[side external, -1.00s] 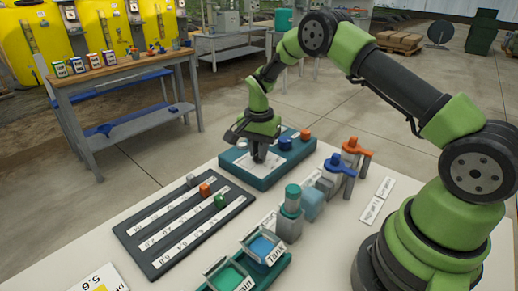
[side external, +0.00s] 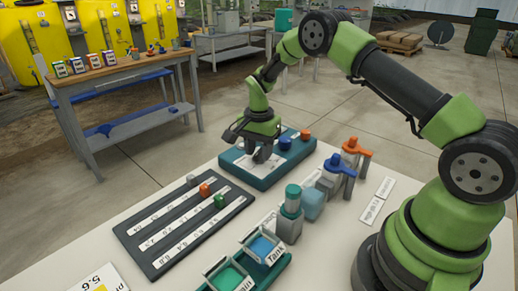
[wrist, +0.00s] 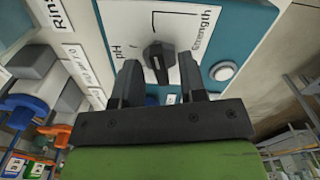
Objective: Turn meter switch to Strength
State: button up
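The meter is a teal box (side external: 235,168) with a white face plate at the far edge of the table in the side view. In the wrist view its dark switch knob (wrist: 158,58) sits on the white plate (wrist: 178,18), between the label pH on the left and Strength on the right. The knob's bar runs roughly up and down there; I cannot tell which label it points at. My gripper (wrist: 160,66) is open, one finger on each side of the knob, with gaps visible. In the side view my gripper (side external: 258,152) is just above the plate.
A blue button (side external: 285,144) and an orange button (side external: 305,135) are on the meter box. A dark slotted board (side external: 150,262) with small blocks lies left. Blue and orange valve handles (side external: 341,163) stand right. Tank and drain containers (side external: 232,278) are in front.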

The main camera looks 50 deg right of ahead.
notch_tip(320, 180, up, 10)
dwell(0.4)
notch_tip(320, 180, up, 8)
jog(key=n+t, duration=0.2)
send_over(259, 152)
jog(key=s+a, duration=0.3)
jog(key=s+a+r+n+t, duration=0.2)
jog(key=s+a+r+n, duration=0.1)
jog(key=s+r, duration=0.4)
jog(key=s+a+n+t+y, duration=0.1)
jog(key=s+a+n, duration=0.1)
jog(key=s, duration=0.5)
jog(key=s+a+n+t+y, duration=0.1)
jog(key=s+n, duration=0.3)
jog(key=s, duration=0.4)
jog(key=shift+a+r+t, duration=0.4)
jog(key=shift+a+t, duration=0.2)
